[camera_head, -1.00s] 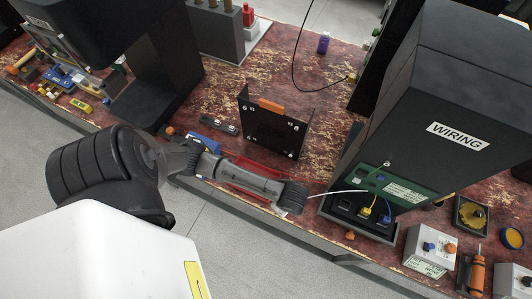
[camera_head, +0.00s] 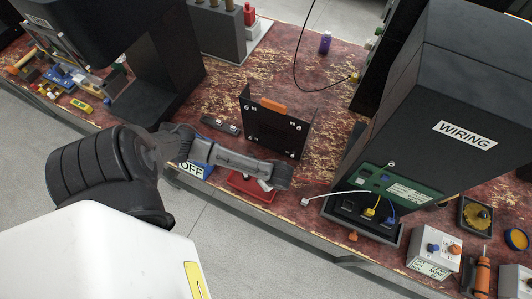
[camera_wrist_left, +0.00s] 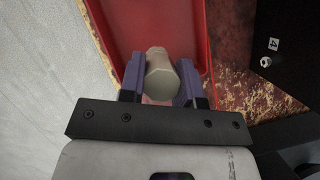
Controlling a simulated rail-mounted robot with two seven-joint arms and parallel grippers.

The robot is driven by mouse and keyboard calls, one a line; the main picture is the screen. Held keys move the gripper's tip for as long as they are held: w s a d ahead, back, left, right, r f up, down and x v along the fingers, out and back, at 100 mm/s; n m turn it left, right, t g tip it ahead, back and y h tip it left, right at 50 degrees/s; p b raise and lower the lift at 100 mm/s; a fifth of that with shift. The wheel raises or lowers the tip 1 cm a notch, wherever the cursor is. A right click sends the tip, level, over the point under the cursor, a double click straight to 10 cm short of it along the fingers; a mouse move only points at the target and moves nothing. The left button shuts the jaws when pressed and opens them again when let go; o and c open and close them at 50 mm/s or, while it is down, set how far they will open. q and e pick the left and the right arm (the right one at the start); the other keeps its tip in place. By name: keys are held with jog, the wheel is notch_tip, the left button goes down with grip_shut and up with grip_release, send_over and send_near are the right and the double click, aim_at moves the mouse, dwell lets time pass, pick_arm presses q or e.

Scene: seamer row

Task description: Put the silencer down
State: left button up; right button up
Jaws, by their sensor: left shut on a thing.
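The silencer (camera_wrist_left: 160,72) is a beige, faceted cylinder in the left wrist view. My left gripper (camera_wrist_left: 160,90) is shut on it, with one purple finger on each side. A red tray (camera_wrist_left: 181,20) lies beyond and below it. I cannot tell whether the silencer touches the tray floor. In the head view my left arm reaches over the tray (camera_head: 252,193) near the table's front edge, and a small pale part shows below its end. The arm hides most of the grip there. My right gripper is not in view.
A black box (camera_head: 274,131) with an orange top piece stands behind the tray. The dark WIRING housing (camera_head: 432,100) stands to the right, with a loose white cable (camera_head: 335,193) reaching toward the tray. An OFF sign (camera_head: 191,168) on a blue block is left of the tray.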

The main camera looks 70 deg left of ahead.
pick_arm(q)
jog(key=shift+a+f, duration=0.25)
jog(key=shift+f+b, duration=0.4)
jog(key=shift+f, duration=1.5)
jog(key=shift+f, duration=0.1)
jog(key=o, duration=1)
